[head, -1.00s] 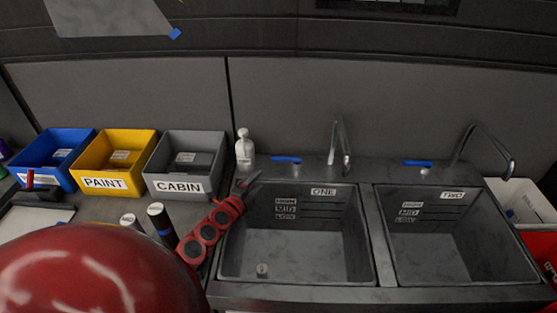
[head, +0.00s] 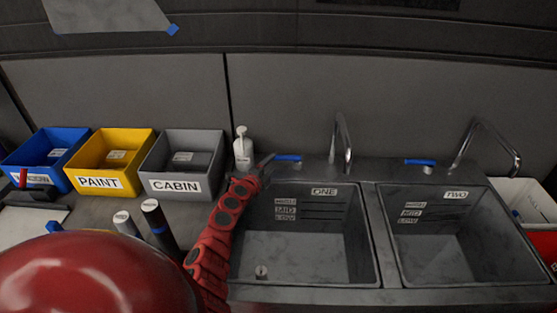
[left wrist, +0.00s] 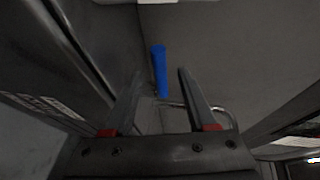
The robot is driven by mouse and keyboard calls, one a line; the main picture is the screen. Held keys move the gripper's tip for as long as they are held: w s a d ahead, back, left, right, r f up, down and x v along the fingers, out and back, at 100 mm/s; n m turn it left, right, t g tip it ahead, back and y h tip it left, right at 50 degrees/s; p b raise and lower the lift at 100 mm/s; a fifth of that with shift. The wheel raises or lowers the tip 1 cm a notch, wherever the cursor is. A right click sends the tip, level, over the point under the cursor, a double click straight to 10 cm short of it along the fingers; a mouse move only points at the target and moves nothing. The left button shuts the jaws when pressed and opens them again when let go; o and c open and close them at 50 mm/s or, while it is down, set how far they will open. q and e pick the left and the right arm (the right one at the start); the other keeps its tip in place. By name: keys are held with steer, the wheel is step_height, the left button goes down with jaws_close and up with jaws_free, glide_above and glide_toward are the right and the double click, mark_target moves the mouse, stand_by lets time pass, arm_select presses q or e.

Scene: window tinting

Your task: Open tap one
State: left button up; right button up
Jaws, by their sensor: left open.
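Tap one is a curved metal spout (head: 344,140) behind the basin labelled ONE (head: 325,191). Its blue lever handle (head: 288,158) lies sideways to the left of the spout. My left gripper (head: 266,163) is open and empty, just left of the lever in the head view. In the left wrist view the blue lever (left wrist: 159,70) shows between and beyond the two open fingertips (left wrist: 160,75); I cannot tell whether they touch it. My right gripper is not in view.
A white pump bottle (head: 243,148) stands close left of my left gripper. Basin TWO (head: 456,195) has its own tap (head: 487,135) and blue lever (head: 420,162). Blue, yellow (head: 97,182) and grey bins (head: 175,186) stand left.

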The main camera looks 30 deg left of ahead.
mark_target(278, 158)
arm_select(q)
steer(key=b+x, duration=0.1)
steer(key=x, duration=0.3)
steer(key=shift+f, duration=0.1)
steer(key=shift+w+a+f, duration=0.1)
steer(key=shift+w+a, duration=0.1)
steer(key=shift+w, duration=0.05)
steer(key=shift+w+d+b, duration=0.15)
steer(key=shift+w+b, duration=0.25)
steer(key=shift+w, duration=0.45)
jaws_close()
steer(key=shift+f, duration=0.1)
stand_by(0.6)
